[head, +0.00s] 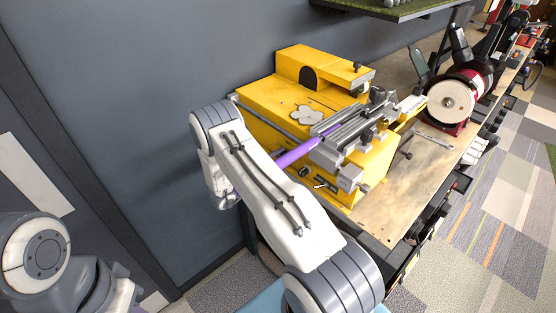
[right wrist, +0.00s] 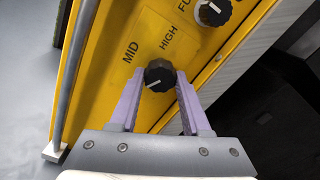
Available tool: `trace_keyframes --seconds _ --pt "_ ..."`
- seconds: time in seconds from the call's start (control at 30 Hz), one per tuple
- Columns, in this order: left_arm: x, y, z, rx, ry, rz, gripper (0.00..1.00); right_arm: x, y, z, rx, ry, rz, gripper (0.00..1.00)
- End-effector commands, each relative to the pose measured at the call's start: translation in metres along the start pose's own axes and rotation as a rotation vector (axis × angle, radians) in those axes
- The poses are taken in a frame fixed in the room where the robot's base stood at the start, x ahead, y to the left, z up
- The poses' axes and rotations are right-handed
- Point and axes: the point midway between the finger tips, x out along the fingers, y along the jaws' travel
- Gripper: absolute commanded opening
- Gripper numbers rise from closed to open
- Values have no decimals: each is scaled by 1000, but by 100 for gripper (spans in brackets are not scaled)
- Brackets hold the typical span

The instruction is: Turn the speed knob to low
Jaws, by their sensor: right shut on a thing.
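The speed knob (right wrist: 160,74) is a round black dial on a yellow panel in the right wrist view. Its white mark points left and slightly down in the picture, toward the left finger. The words MID and HIGH are printed above it; no LOW label shows. My right gripper (right wrist: 159,80) has its two lilac fingers on either side of the knob, shut on it. My left gripper is out of view, with only arm links at lower left.
A second black knob (right wrist: 213,12) sits close to the upper right of the held one. A metal bar (right wrist: 78,75) runs along the left. A grinder (head: 455,98) stands right; the bench top (head: 415,185) has bare wood.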

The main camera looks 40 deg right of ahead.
Motion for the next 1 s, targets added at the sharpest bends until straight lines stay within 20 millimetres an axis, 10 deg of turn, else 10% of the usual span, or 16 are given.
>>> trace_keyframes --seconds 0.1,0.47,1.0 --pt "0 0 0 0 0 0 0 2 0 2 -1 -6 -1 77" --pt "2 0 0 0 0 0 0 -5 0 -1 0 2 1 77" --pt "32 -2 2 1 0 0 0 -95 -1 -2 1 2 2 77"
